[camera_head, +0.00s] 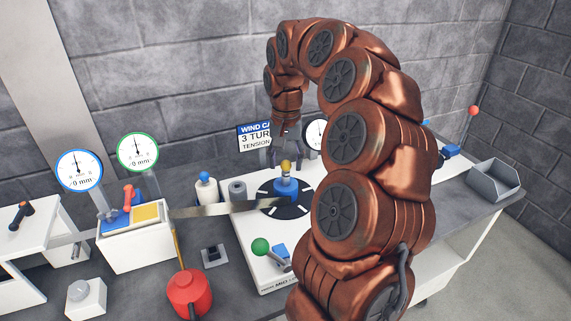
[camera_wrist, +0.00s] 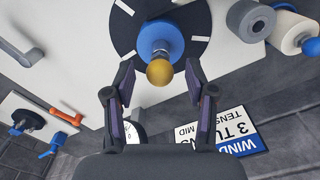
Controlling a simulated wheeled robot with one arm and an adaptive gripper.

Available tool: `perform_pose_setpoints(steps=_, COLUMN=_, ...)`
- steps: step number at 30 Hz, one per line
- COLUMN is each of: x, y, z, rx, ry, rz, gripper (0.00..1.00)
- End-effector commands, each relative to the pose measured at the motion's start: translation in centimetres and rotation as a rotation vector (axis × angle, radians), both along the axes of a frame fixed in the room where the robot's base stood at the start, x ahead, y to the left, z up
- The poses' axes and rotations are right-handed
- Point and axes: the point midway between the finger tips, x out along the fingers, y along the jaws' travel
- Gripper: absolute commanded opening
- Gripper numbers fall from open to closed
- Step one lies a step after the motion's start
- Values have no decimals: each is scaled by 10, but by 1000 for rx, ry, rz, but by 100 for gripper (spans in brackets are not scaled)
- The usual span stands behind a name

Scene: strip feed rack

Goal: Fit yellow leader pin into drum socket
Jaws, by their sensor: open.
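A gold-yellow ball-topped piece (camera_head: 286,166) stands upright on the blue hub (camera_head: 287,186) of a black drum disc (camera_head: 265,199) with white marks. I cannot tell if this piece is the leader pin, and no socket can be made out. The wrist view shows the gold ball (camera_wrist: 159,73) in front of the blue hub (camera_wrist: 161,40) and the black disc (camera_wrist: 122,20). My gripper (camera_head: 284,155) is above the drum. In the wrist view my gripper (camera_wrist: 159,68) is open, one finger on each side of the ball, with gaps visible.
A metal strip (camera_head: 215,210) runs from the left toward the drum. A red can (camera_head: 188,292) is at front left. A sign (camera_head: 256,137) stands behind.

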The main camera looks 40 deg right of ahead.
Motion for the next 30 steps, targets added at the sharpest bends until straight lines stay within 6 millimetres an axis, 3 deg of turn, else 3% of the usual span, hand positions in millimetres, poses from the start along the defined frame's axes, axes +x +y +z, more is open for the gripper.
perform_pose_setpoints(steps=18, x=1, y=0, z=87, rx=-1, ry=-4, rz=1, gripper=56)
perform_pose_setpoints(steps=30, x=0, y=1, z=106, rx=1, ry=-1, rz=3, gripper=56)
